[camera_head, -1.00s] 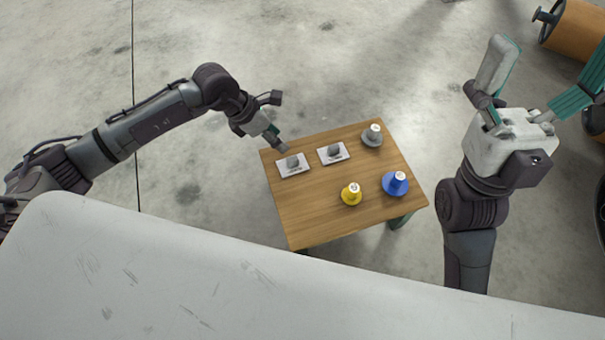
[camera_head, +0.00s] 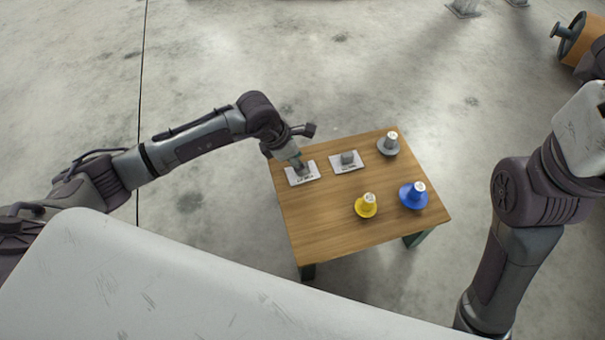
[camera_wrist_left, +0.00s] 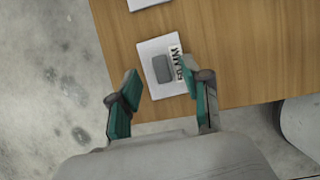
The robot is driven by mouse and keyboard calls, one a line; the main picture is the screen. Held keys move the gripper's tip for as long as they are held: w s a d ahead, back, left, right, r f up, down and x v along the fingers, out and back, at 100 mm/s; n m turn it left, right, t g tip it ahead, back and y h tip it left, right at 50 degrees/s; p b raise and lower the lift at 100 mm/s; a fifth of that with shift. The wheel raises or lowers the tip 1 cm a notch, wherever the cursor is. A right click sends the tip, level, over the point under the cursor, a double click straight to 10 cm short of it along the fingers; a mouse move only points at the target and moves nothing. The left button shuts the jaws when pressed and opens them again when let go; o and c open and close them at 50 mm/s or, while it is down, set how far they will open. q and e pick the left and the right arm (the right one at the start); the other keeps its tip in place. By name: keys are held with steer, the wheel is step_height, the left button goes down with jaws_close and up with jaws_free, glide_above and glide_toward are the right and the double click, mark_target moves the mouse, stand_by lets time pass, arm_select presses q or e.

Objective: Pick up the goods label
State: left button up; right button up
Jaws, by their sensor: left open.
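A white goods label (camera_head: 314,171) with black print and a small grey block lies on the left side of the wooden table. My left gripper (camera_head: 300,170) is over it, pointing down and partly covering it. In the left wrist view the label (camera_wrist_left: 175,90) lies near the table edge, with its grey block (camera_wrist_left: 162,68) in clear sight. The open fingers of my left gripper (camera_wrist_left: 162,88) are spread at either side of the label's near end, with nothing between them. A second label (camera_head: 341,167) with a grey block lies to the right.
The wooden table (camera_head: 320,225) also carries a grey cone (camera_head: 388,146), a yellow cone (camera_head: 366,206) and a blue cone (camera_head: 413,197). An orange-brown cylinder (camera_head: 580,38) is at the far right. Open concrete floor lies beyond the table.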

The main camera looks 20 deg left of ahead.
arm_select(q)
steer(key=shift+b+x, duration=0.7)
steer(key=shift+x, duration=0.9)
steer(key=shift+s, duration=0.1)
steer(key=c, duration=0.9)
steer(key=shift+o, duration=0.2)
steer(key=shift+r, duration=0.2)
